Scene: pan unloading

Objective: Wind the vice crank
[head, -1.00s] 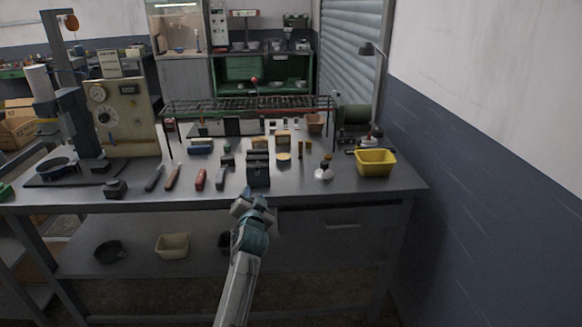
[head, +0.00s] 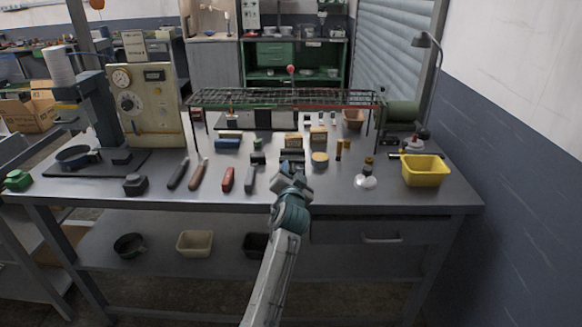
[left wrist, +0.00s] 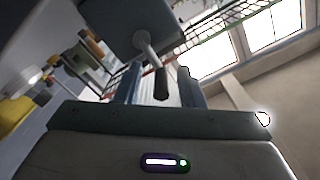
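The vice (head: 291,157) is a dark block on the workbench, mostly hidden behind my left gripper (head: 294,180) in the head view. In the left wrist view the vice (left wrist: 130,22) is a grey block at the top. Its crank (left wrist: 149,48) is a pale rod ending in a dark handle (left wrist: 160,84). My left gripper (left wrist: 160,72) is open, with one finger on each side of the handle in that view. I cannot tell whether either finger touches it. My right gripper is not in view.
The workbench (head: 330,196) has several hand tools left of the vice and a wire rack (head: 290,97) behind it. A yellow bin (head: 423,171) and a small bulb-shaped item (head: 365,182) stand to the right. The bench front edge is close below my gripper.

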